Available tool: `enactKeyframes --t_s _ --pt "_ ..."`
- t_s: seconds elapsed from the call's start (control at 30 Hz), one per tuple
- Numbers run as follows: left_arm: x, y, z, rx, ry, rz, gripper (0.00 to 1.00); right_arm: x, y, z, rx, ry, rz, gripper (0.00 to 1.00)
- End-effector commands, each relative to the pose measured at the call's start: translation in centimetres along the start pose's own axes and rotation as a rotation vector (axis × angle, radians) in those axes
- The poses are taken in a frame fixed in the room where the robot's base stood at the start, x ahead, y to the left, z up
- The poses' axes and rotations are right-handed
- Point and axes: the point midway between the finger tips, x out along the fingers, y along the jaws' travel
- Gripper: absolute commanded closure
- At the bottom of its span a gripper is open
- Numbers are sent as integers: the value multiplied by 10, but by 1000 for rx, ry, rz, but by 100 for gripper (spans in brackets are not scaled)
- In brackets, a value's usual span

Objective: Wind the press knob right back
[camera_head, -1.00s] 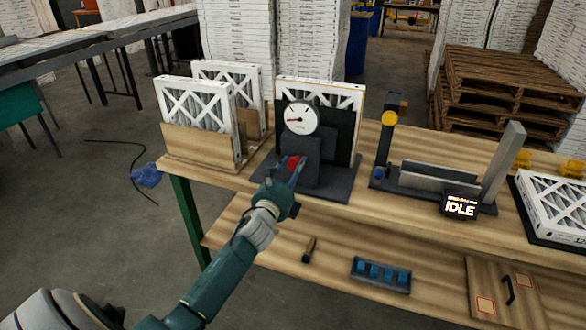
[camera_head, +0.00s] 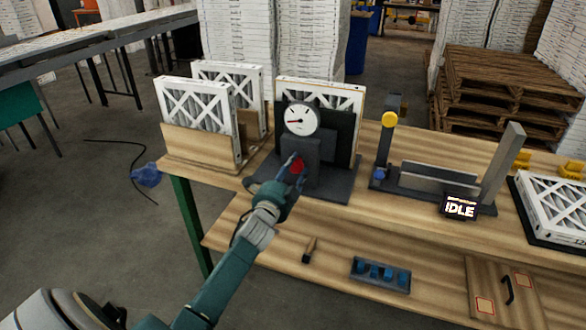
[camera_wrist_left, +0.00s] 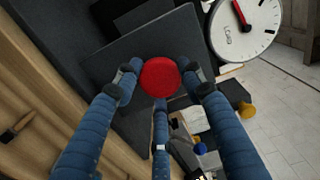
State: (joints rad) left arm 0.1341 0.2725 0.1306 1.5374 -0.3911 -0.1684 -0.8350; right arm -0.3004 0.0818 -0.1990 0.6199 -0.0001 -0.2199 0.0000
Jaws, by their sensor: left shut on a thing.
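The red press knob (camera_head: 298,166) is on the front of the dark press (camera_head: 318,184), below a round white gauge (camera_head: 301,118). The gauge's red needle points left in the head view. My left gripper (camera_head: 293,163) is at the knob, with its fingers shut on it. In the left wrist view the round knob (camera_wrist_left: 160,77) sits between the blue fingers of my left gripper (camera_wrist_left: 160,85). A white filter (camera_head: 340,95) stands upright in the press behind the dark plate. My right gripper is not in view.
White filters (camera_head: 195,117) stand in a wooden holder to the left. A fixture with a yellow knob (camera_head: 390,119) and an IDLE display (camera_head: 460,207) are to the right.

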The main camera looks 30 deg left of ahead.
Motion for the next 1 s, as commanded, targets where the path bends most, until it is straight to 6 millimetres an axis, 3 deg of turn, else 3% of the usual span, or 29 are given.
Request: enactKeyframes --t_s 0.03,1.0 --pt "-2 8 -4 -50 4 14 87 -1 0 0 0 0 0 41" --pt "-1 3 -3 -970 -1 12 87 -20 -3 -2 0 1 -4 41"
